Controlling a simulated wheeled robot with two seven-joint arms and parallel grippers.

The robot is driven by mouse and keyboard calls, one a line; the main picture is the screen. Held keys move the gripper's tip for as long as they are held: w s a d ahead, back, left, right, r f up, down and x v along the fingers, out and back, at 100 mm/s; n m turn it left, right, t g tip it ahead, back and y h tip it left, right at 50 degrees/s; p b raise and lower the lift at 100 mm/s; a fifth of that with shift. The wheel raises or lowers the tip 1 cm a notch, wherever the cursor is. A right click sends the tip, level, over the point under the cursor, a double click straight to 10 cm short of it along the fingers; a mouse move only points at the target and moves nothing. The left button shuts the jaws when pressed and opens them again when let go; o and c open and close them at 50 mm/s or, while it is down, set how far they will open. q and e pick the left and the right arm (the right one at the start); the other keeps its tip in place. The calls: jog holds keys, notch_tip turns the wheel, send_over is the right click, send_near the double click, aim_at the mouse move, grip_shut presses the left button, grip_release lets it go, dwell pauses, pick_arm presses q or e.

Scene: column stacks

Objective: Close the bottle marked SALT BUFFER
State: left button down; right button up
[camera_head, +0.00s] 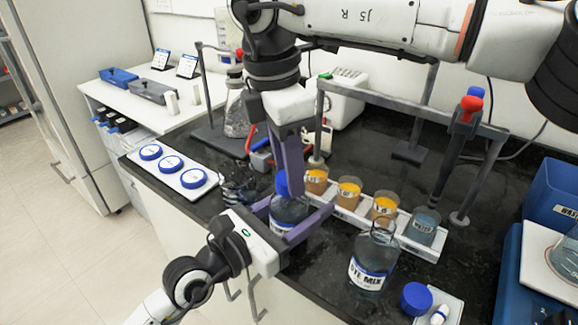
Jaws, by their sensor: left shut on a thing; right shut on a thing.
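A clear bottle (288,213) stands on the dark bench in the middle of the view. Its label is mostly covered by a finger, so I cannot read it. My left gripper (297,209) comes in from the lower left, its purple fingers shut around the bottle's body. My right gripper (287,177) points down from above, shut on a blue cap (282,186) at the bottle's mouth. The cap looks upright over the neck; I cannot tell whether it is threaded on.
A rack (347,215) of orange-filled jars is behind. Three blue caps lie on a white tray (192,178) at left. A metal stand frame (400,104) rises behind.

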jog(key=m, duration=0.5)
jog(key=m+g, duration=0.1)
jog(key=m, duration=0.2)
jog(key=shift+m, duration=0.3)
jog(key=o, duration=1)
jog(key=shift+r, duration=0.1)
jog(key=shift+r, duration=2.2)
